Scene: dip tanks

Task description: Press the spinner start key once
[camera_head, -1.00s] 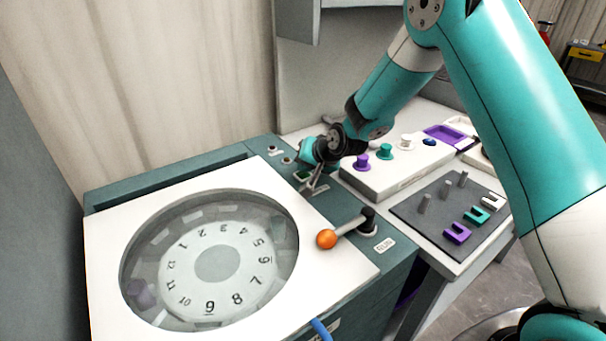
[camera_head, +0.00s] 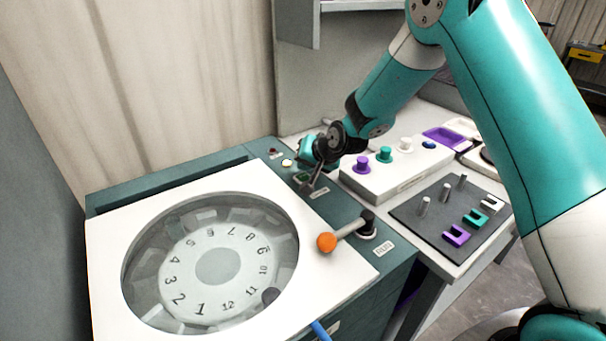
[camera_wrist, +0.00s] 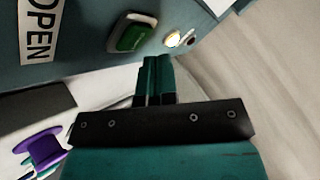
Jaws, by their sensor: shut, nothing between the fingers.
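In the head view my gripper (camera_head: 309,187) points down at the panel. The spinner's numbered wheel (camera_head: 219,265) lies under the round window of the white lid (camera_head: 330,271).
A lever with an orange ball (camera_head: 327,242) stands on the panel beside a RUN label (camera_head: 384,247). A white box (camera_head: 390,180) with coloured knobs is to the right. A dark board (camera_head: 445,222) with pegs and coloured U-shaped pieces lies in front of it.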

